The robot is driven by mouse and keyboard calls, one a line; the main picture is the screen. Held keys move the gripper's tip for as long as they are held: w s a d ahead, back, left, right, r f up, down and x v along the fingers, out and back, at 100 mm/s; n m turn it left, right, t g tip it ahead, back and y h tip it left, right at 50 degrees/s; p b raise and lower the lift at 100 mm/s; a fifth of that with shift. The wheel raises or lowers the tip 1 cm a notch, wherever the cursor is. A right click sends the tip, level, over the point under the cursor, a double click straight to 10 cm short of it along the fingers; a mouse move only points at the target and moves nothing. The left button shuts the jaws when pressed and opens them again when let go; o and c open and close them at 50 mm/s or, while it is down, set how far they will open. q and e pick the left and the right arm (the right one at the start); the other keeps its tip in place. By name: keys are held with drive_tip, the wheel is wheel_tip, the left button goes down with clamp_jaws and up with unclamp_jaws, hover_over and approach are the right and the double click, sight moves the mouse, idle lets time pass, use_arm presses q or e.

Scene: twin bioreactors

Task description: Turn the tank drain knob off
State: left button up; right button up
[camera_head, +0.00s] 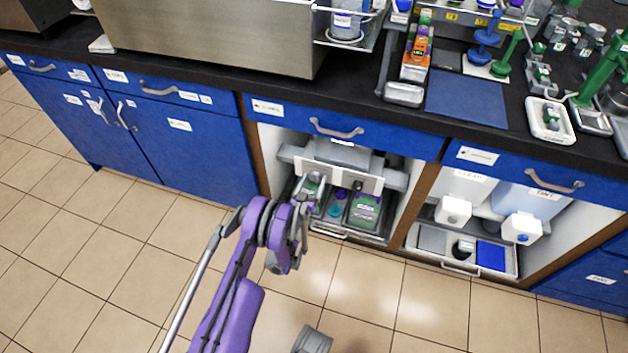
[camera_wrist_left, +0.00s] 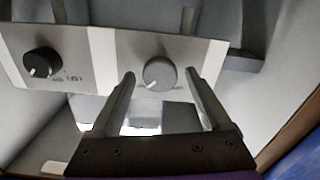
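A pale control panel (camera_head: 338,177) under the counter carries two knobs. In the left wrist view, a black knob (camera_wrist_left: 42,62) is at the left and a grey knob (camera_wrist_left: 160,74) is near the middle. The labels are too blurred to tell which is the tank drain. My left gripper (camera_wrist_left: 161,84) is open, its fingertips on either side of the grey knob, with gaps visible; contact is not evident. In the head view, my left gripper (camera_head: 312,184) reaches the panel's left part, and the black knob (camera_head: 358,185) is to its right.
Below the panel is a tray (camera_head: 329,232) with green and purple items. To the right, two tanks have white spigots (camera_head: 453,209) above another tray (camera_head: 462,267). Blue drawer fronts (camera_head: 345,127) and the dark counter edge overhang the bay. The tiled floor (camera_head: 120,260) is clear.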

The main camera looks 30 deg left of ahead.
use_arm(q)
clamp_jaws()
idle(0.3)
drive_tip(key=n+p, duration=0.1)
drive_tip(key=n, duration=0.7)
drive_tip(key=shift+p, duration=0.3)
drive_tip(key=n, duration=0.5)
drive_tip(key=n+p, duration=0.1)
drive_tip(key=n, duration=0.3)
drive_tip(key=shift+n, duration=0.4)
